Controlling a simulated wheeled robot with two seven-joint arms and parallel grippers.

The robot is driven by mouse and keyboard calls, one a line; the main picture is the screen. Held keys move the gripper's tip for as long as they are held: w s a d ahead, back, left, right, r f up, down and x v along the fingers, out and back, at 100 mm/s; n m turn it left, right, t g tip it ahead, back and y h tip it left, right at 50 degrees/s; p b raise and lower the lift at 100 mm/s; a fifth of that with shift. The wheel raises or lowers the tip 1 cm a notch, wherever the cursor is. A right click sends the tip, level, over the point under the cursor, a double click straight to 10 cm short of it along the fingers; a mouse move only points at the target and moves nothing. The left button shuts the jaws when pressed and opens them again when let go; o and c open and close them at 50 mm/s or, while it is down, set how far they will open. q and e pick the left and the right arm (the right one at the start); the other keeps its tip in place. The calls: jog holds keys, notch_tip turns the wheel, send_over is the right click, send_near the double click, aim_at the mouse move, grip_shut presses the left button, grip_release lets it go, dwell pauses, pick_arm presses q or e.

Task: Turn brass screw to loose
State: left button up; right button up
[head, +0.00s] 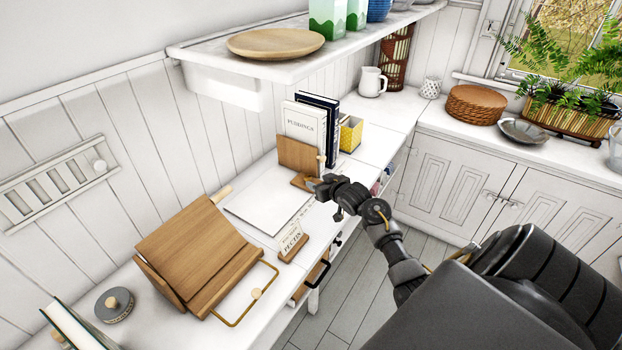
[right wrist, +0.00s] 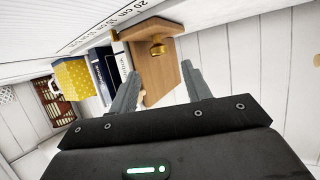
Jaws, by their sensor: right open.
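A small brass screw (right wrist: 157,47) shows in the right wrist view, on a wooden stand (right wrist: 153,65) with an upright board and a base piece. In the head view the wooden stand (head: 297,152) is in front of the upright books, and my gripper partly covers its base. I cannot make out the screw clearly there. My right gripper (head: 316,186) is at the stand; in the right wrist view its fingers (right wrist: 159,75) are apart, pointing toward the stand. The screw appears between and beyond the fingertips, with nothing held. My left gripper is not in view.
Books (head: 318,125) and a yellow box (head: 350,133) stand close behind the wooden stand. A white board (head: 268,208) lies on the counter, with a small labelled card (head: 291,240) nearby. A large wooden book stand (head: 195,250) is at left. A shelf (head: 290,65) overhangs the counter.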

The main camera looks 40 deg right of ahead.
aim_at(308, 177)
jog(key=x, duration=0.4)
jog(key=shift+w, duration=0.1)
jog(key=shift+x, duration=0.75)
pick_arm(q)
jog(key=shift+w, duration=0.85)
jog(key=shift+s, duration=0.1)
pick_arm(e)
jog(key=c, duration=1)
